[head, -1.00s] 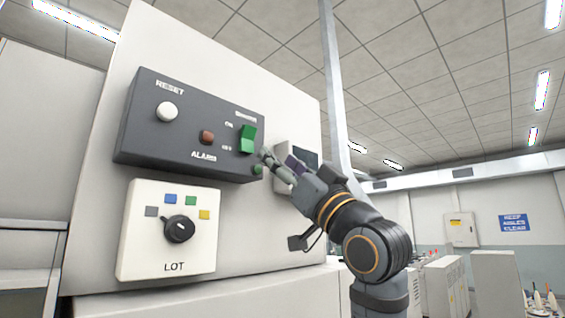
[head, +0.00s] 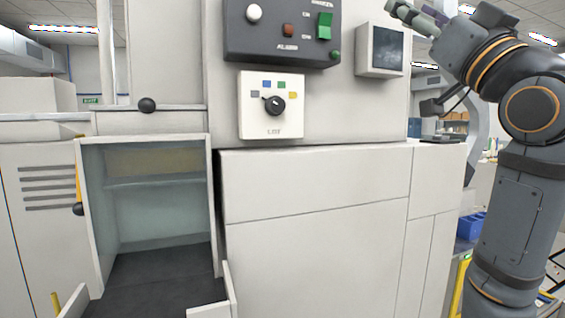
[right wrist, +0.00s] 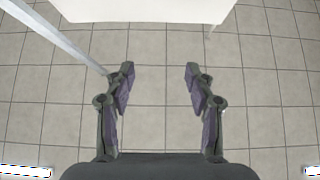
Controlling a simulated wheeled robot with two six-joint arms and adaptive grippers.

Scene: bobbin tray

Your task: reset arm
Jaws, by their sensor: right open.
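My right arm (head: 508,185) rises at the right of the head view, bent at the elbow. Its gripper (head: 418,18) is at the top edge, up and right of the dark control panel and apart from it. In the right wrist view the right gripper (right wrist: 160,78) is open, with nothing between its fingers. The dark control panel (head: 262,42) carries a white button (head: 254,13), a red-brown alarm lamp (head: 288,30) and a green rocker switch (head: 324,26). My left gripper does not show.
Below the panel is a white LOT plate with a black knob (head: 274,105). A small screen (head: 386,50) is on the machine at right. An open compartment (head: 150,215) is at lower left.

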